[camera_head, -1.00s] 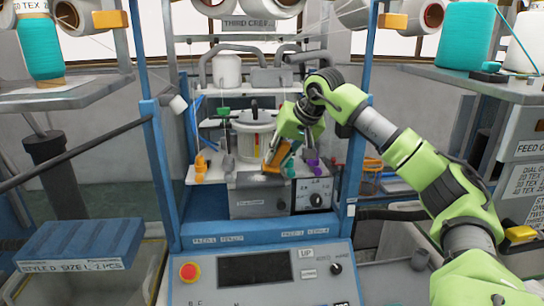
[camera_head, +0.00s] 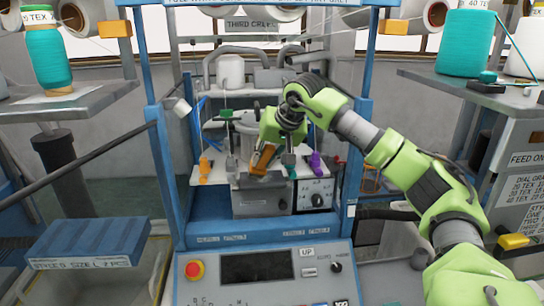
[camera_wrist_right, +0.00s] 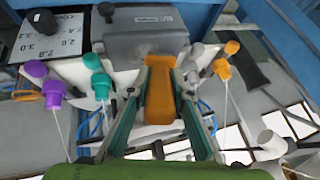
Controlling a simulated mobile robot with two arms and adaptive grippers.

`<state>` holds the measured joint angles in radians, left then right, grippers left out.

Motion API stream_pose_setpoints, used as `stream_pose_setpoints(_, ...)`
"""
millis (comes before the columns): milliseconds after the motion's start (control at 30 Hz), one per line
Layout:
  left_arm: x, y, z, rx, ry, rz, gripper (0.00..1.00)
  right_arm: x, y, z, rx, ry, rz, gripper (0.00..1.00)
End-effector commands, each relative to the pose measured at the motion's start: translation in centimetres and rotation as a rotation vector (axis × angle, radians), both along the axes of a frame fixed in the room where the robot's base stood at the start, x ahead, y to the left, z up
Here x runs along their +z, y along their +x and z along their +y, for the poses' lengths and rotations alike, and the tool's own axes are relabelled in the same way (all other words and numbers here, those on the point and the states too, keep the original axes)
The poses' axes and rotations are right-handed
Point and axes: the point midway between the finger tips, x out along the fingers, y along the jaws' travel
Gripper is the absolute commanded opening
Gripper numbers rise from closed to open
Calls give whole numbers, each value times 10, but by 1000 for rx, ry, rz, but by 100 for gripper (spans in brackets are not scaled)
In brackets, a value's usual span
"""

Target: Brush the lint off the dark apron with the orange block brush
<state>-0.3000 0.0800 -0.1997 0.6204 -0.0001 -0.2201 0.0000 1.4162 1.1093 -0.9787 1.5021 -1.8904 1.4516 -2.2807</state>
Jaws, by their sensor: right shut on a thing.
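My right gripper (camera_head: 270,153) points down over the machine's white shelf and is shut on the orange block brush (camera_head: 263,160). In the right wrist view the brush (camera_wrist_right: 160,92) sits between the two fingers (camera_wrist_right: 158,105), its far end at the edge of a grey box (camera_wrist_right: 145,35). In the head view the brush is just above the dark top of this box (camera_head: 262,181). I cannot tell whether it touches. This dark surface may be the apron; no lint can be made out at this size. My left gripper is not in view.
Orange (camera_head: 205,167) and purple (camera_head: 314,162) pegs stand on either side of the brush. Blue frame posts (camera_head: 160,165) flank the bay. A control panel with a red button (camera_head: 195,270) is in front.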

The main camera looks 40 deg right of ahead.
Motion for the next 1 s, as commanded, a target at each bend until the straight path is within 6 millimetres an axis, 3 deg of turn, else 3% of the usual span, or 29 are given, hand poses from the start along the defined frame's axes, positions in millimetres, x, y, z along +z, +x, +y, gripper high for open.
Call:
stream_pose_setpoints(133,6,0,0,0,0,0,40,1,7,11,2,1,0,0)
stream_pose_setpoints(367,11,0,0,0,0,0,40,-1,11,10,-1,1,0,0)
stream_pose_setpoints(1000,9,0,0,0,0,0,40,-3,-9,-21,0,1,-1,0)
